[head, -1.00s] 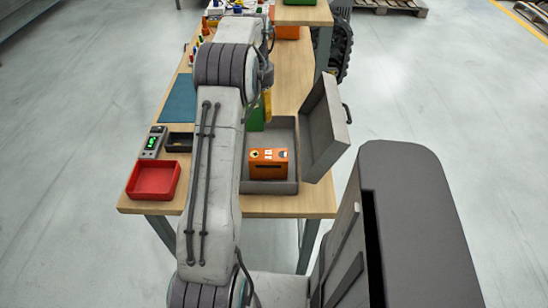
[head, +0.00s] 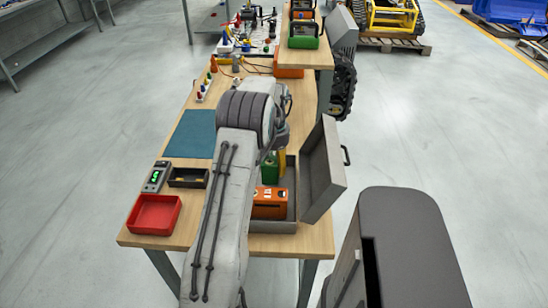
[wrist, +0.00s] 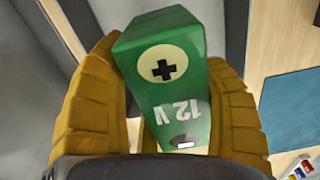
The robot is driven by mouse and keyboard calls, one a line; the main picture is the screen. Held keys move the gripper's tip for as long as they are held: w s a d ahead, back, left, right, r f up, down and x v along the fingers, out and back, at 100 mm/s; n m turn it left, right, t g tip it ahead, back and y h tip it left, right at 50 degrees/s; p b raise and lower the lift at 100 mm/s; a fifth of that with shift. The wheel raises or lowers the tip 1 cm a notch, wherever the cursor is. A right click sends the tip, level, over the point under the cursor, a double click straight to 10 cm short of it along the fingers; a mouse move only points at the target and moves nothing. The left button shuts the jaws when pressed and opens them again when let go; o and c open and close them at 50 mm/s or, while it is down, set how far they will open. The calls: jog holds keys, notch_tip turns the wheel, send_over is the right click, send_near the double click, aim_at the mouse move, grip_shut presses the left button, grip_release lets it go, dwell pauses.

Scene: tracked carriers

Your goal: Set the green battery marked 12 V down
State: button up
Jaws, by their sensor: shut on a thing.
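The green battery (wrist: 168,85) with a plus sign and "12 V" fills the middle of the wrist view. The yellow fingers of my gripper (wrist: 162,58) are shut on it from both sides. In the head view the battery (head: 270,168) shows partly beside my arm, over or in the back part of the open grey case (head: 291,190). An orange battery (head: 270,205) stands in the front part of that case. My arm hides the case's left side. I cannot tell whether the green battery touches the case floor.
The case's lid (head: 323,170) stands open on the right. To the left are a red tray (head: 154,212), a small black tray (head: 188,178), a meter (head: 156,177) and a bare teal mat (head: 192,136). A raised shelf with devices (head: 303,36) is farther back.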

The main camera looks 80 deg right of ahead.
jog(key=shift+f+p, duration=0.3)
jog(key=shift+f, duration=1.4)
jog(key=shift+f, duration=0.15)
jog(key=o, duration=1.3)
